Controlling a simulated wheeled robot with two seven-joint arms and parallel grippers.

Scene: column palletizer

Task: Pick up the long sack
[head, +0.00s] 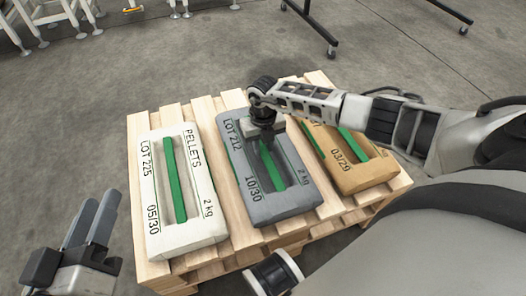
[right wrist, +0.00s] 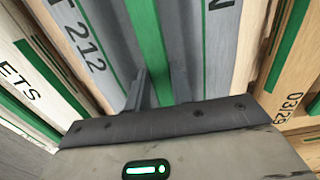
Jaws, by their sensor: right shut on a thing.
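Three sacks lie flat side by side on a wooden pallet, each with a green strip handle in a recess. The grey sack (head: 235,165), marked LOT 212 and 10/30, is in the middle; I cannot tell for sure which sack is longest. My right gripper (head: 267,140) is over its far part, shut on its green strip (head: 272,168). In the right wrist view, the strip (right wrist: 150,40) runs between the two fingers (right wrist: 157,88). The white sack (head: 205,222) is on the left, the brown sack (head: 360,175) on the right. My left gripper (head: 88,222) is open and empty, left of the pallet.
The pallet (head: 148,268) stands on a grey concrete floor. The white and brown sacks lie close beside the grey one. Dark wheeled frames (head: 330,45) and white legged stands (head: 50,18) are at the back. The floor (head: 200,60) behind the pallet is clear.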

